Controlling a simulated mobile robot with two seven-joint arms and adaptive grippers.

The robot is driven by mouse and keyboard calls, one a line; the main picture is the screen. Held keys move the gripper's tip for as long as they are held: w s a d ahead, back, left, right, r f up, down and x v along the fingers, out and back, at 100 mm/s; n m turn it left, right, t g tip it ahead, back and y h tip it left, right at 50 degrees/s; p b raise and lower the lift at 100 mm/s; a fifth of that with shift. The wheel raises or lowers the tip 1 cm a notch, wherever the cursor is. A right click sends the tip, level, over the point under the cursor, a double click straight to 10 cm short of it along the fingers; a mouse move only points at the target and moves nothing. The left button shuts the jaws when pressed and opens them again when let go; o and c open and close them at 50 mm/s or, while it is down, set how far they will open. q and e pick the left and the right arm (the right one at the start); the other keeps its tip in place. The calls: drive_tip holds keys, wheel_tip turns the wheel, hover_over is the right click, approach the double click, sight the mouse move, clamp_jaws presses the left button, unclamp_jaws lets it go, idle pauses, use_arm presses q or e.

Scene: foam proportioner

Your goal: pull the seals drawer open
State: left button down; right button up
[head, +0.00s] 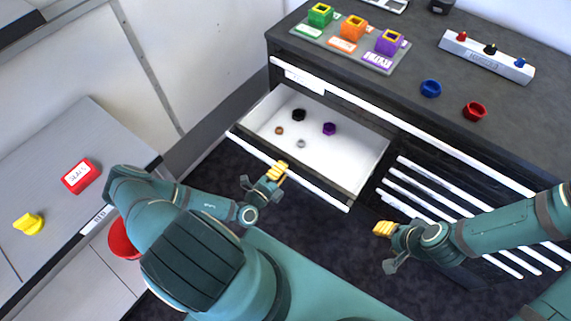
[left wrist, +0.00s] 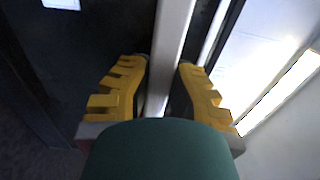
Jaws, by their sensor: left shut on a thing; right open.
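A drawer (head: 365,155) in the dark cabinet stands pulled out, its white interior showing. Inside lie a black piece (head: 298,115), a purple piece (head: 329,128) and two small rings, one brown (head: 279,131) and one grey (head: 301,144). A long white handle bar (head: 325,192) runs along its front. My left gripper (head: 279,172) is at the middle of this bar. In the left wrist view its yellow-padded fingers (left wrist: 163,75) are on either side of the pale handle bar (left wrist: 175,35), shut on it. My right gripper (head: 384,229) is open and empty, right of the drawer.
The cabinet top (head: 410,110) holds a tray with green, orange and purple blocks, a blue ring (head: 430,88), a red ring (head: 475,111) and a white peg rack (head: 487,58). A grey side counter (head: 120,135) at left bears a red box (head: 79,177) and a yellow piece (head: 29,223).

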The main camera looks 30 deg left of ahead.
use_arm(q)
drive_tip(key=s, duration=0.4)
drive_tip(key=shift+s+a, duration=0.2)
drive_tip(key=shift+s, duration=0.15)
drive_tip(key=c, duration=0.8)
unclamp_jaws()
drive_tip(key=shift+s, duration=0.1)
drive_tip(key=s, duration=0.8)
drive_tip(key=s+a, duration=0.1)
drive_tip(key=s, duration=0.2)
drive_tip(key=shift+s, duration=0.4)
